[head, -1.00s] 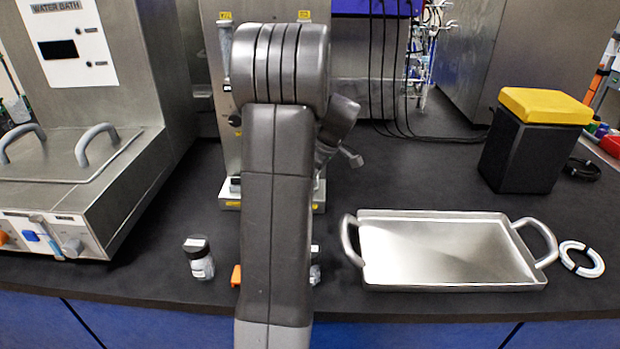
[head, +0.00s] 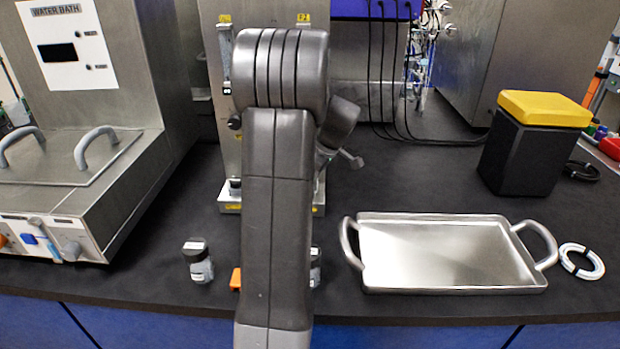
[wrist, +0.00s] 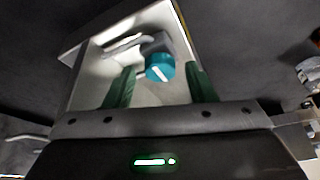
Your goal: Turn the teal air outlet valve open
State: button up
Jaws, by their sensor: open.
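The teal valve knob (wrist: 160,67) shows in the wrist view, round, with a slanted white mark on its face. It sits on a pale metal panel with a grey fitting beside it. My gripper (wrist: 161,76) is open, with one green finger to each side of the knob in the picture. The knob appears between or just beyond the fingertips; I cannot tell the depth gap, and no grip on it shows. In the head view my own arm hides the gripper and the knob.
The metal unit (head: 228,150) with yellow labels stands behind my arm. A water bath (head: 80,115) is at the left. A small jar (head: 198,262) and a handled steel tray (head: 440,255) stand near the front edge. A black box with a yellow lid (head: 535,140) is at the right.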

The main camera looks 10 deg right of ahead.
jog(key=v, duration=1.3)
jog(key=shift+d+r, duration=0.15)
jog(key=shift+r, duration=0.15)
jog(key=shift+f, duration=0.1)
jog(key=x, duration=1.3)
jog(key=shift+a+f, duration=0.2)
jog(key=shift+f, duration=0.05)
